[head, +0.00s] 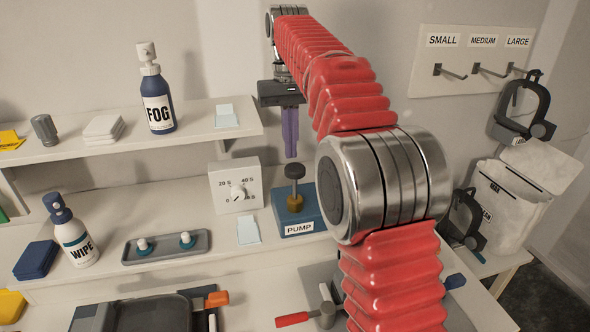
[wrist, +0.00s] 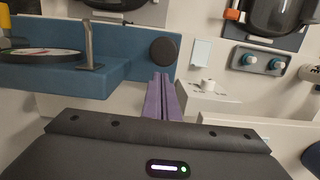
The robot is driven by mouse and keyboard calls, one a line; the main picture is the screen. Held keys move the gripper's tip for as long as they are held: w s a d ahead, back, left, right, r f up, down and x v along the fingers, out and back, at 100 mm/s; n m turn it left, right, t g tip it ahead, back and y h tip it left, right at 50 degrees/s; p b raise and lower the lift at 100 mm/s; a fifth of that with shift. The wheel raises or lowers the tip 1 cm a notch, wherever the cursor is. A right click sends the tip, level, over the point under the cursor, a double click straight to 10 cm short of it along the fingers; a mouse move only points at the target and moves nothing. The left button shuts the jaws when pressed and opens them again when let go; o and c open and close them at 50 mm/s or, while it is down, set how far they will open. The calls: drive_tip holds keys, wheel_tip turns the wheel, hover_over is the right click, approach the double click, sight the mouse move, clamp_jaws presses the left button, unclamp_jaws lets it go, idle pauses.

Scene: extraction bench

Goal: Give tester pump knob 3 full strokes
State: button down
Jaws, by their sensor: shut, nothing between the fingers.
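The pump is a blue block (head: 313,217) with a white PUMP label, standing on the bench. Its round dark knob (head: 295,171) sits on an upright metal stem with a brass collar at the base. My gripper (head: 291,155) points down just above the knob, its purple fingers shut together with nothing between them. A small gap seems to show between the tips and the knob. In the wrist view the fingertips (wrist: 161,76) are near the edge of the knob (wrist: 163,52), with the blue pump block (wrist: 120,50) behind it. Contact cannot be made out.
A white timer dial (head: 236,186) stands left of the pump, a pale card (head: 248,231) in front of it. A grey tray (head: 167,258) holds two small valves. A FOG bottle (head: 157,100) stands on the shelf, a WIPE bottle (head: 73,235) at left. My red-sleeved arm hides the pump's right side.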

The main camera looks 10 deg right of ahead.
wheel_tip(320, 180, up, 4)
drive_tip(key=shift+w+f, duration=0.15)
drive_tip(key=shift+f, duration=0.1)
idle(0.7)
drive_tip(key=s+r, duration=0.3)
drive_tip(key=shift+r, duration=0.15)
drive_tip(key=shift+s, duration=0.1)
